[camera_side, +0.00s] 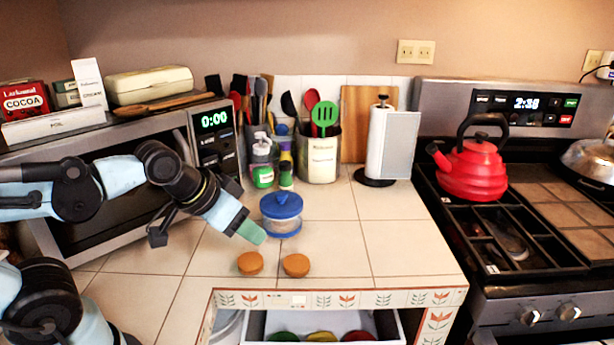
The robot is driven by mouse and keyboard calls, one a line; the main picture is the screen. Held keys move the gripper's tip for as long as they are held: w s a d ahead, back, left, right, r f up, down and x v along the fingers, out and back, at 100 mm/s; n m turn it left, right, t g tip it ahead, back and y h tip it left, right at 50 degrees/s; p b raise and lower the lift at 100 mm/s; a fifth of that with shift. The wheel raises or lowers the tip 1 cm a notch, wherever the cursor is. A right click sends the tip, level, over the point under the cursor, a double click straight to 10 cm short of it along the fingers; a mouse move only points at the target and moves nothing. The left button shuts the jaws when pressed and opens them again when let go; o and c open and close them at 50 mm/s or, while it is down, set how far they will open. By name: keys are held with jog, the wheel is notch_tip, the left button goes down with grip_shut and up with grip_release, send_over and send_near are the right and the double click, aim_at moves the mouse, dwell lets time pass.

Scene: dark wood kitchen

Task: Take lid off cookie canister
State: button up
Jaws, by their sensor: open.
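The cookie canister (281,226) is a short, clear jar standing on the tiled counter, right of my arm. Its blue lid (281,204) with a raised knob sits on top of it. My gripper (252,233) reaches in from the left, tilted down, with its green fingertip just left of and slightly in front of the canister. It is open and appears empty. I cannot tell whether the fingertip touches the jar.
Two round orange-brown cookies (296,265) lie in front of the canister. Bottles (263,165) and a utensil crock (319,158) stand behind it. An open drawer (320,325) is below the counter's front edge.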

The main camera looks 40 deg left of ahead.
jog(key=o, duration=0.4)
notch_tip(320, 180, up, 6)
jog(key=g, duration=0.7)
send_over(281, 194)
jog(key=shift+w+f, duration=0.1)
jog(key=shift+f, duration=5.6)
